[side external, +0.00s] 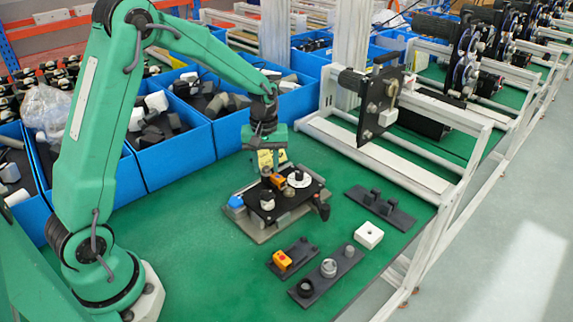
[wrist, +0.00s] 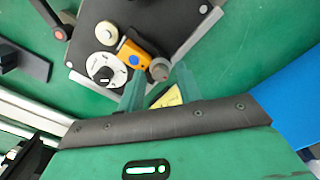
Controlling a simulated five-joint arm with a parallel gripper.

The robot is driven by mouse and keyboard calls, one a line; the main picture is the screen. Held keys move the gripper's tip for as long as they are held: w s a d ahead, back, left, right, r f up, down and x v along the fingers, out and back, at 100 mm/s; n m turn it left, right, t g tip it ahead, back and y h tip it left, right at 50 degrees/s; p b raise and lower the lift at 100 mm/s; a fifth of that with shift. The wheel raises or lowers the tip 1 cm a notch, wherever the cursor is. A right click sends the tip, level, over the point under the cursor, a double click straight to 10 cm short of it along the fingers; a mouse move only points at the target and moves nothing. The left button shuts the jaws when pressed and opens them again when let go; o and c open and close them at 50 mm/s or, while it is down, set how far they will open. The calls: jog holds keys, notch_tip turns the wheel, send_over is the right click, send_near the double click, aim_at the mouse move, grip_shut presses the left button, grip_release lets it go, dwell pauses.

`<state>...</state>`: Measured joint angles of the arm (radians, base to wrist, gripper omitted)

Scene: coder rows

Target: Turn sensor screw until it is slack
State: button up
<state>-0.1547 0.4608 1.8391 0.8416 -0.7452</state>
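The orange sensor (wrist: 133,55) with a blue dot sits on the black panel in the wrist view; it also shows in the side view (side external: 278,181). A round grey knob (wrist: 160,69), apparently the sensor screw, is at its end. My gripper (wrist: 158,80) is open, its two greenish fingers apart, with the knob just beyond and between their tips in the picture. Contact cannot be told. In the side view my gripper (side external: 268,160) points down just above the back of the panel (side external: 286,205); the screw is not clear there.
A white dial (wrist: 107,68) and a cream knob (wrist: 107,33) stand close to the sensor. A red-and-black handle (side external: 321,207) is at the panel's right corner. Dark blocks (side external: 330,272) with parts lie in front. Blue bins (side external: 180,150) line the back. The green table at left is clear.

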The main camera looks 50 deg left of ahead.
jog(key=m, duration=1)
dwell(0.6)
dwell(0.3)
grip_shut()
